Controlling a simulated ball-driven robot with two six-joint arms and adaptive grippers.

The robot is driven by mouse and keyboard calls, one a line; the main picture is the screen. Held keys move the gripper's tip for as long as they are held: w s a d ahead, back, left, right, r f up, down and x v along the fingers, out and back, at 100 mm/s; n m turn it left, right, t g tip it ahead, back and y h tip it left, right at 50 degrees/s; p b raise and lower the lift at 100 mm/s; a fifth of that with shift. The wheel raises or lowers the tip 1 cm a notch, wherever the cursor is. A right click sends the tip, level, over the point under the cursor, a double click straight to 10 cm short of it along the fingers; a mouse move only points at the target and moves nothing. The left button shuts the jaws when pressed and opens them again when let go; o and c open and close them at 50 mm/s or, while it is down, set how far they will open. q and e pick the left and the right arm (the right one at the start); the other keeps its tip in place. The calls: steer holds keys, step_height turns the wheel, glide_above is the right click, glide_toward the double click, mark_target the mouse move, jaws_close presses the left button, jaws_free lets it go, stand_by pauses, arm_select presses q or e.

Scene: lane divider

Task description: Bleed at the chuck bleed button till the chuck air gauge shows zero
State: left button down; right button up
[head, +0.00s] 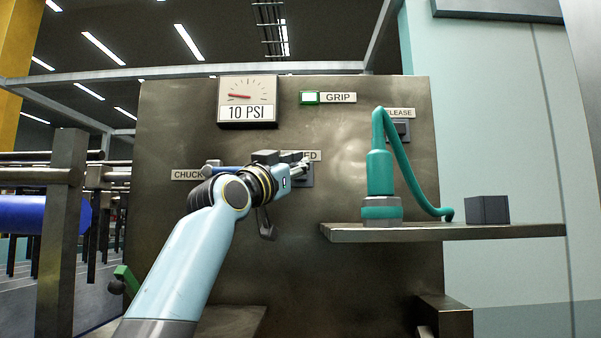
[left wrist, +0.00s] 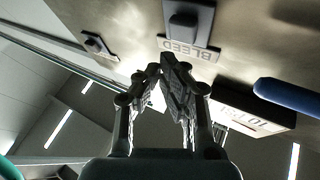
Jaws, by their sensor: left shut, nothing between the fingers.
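The chuck air gauge (head: 247,96) is at the top of the metal panel and reads 10 PSI. The bleed button's dark plate (head: 307,176) is mostly behind my left gripper (head: 301,168), with only "ED" of its label showing. In the left wrist view the bleed button (left wrist: 184,19) is clear, with its BLEED label (left wrist: 190,48) beside it. My left gripper's fingertips (left wrist: 161,68) are shut and empty, close to that label and off the button; I cannot tell whether they touch the panel. My right gripper is out of view.
A GRIP lamp (head: 310,98) is lit. A blue lever (left wrist: 288,97) is by the CHUCK label (head: 187,174). At right, a teal cylinder with a hose (head: 380,172) and a dark box (head: 487,210) stand on a shelf (head: 440,232), before the release button (head: 401,131).

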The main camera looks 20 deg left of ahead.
arm_select(q)
steer(key=s, duration=0.1)
steer(key=s+d, duration=0.1)
steer(key=s, duration=0.1)
steer(key=shift+s+p, duration=0.2)
steer(key=shift+p, duration=0.2)
stand_by(0.3)
